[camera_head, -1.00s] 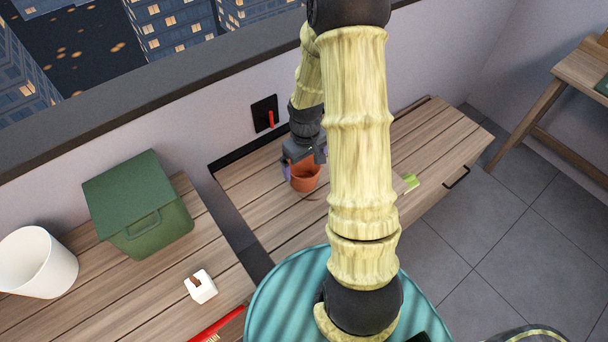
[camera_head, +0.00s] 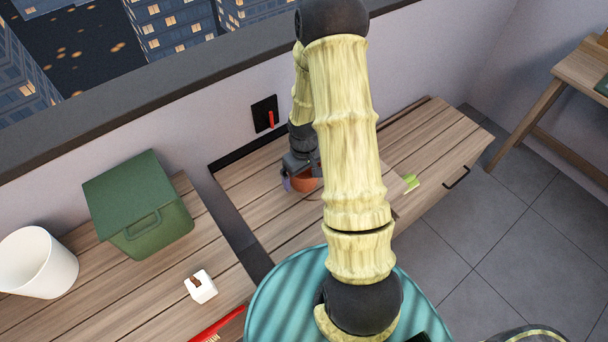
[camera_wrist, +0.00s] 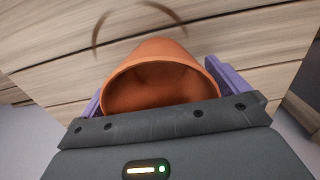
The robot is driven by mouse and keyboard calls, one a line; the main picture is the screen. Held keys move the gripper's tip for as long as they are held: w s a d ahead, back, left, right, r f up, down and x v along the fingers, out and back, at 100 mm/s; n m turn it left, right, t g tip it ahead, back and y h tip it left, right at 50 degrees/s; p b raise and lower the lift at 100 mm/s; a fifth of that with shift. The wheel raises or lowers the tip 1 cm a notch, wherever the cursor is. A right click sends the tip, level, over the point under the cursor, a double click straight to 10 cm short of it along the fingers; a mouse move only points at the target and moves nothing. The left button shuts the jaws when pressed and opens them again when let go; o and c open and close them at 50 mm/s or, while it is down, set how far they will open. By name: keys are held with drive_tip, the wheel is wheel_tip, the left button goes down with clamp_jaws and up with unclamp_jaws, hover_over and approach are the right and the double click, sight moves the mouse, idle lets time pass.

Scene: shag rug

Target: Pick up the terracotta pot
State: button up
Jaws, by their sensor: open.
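The terracotta pot (camera_head: 307,184) stands on the wooden cabinet top by the wall, partly hidden by my gripper and arm in the head view. In the wrist view the pot (camera_wrist: 160,85) lies in the middle, its empty inside and rim facing the camera. My gripper (camera_wrist: 162,92) is open, with one purple finger on each side of the pot. I cannot tell whether the fingers touch it. In the head view my gripper (camera_head: 299,180) is low over the pot.
A green lidded box (camera_head: 140,210), a white bucket (camera_head: 38,262), a small white block (camera_head: 201,287) and a red brush (camera_head: 217,326) are on the left wooden surface. A green item (camera_head: 411,182) lies right of my arm. The cabinet top (camera_head: 440,135) is clear farther right.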

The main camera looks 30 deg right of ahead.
drive_tip(key=shift+c, duration=0.4)
drive_tip(key=c, duration=0.9)
drive_tip(key=shift+o, duration=0.2)
wheel_tip(320, 180, up, 10)
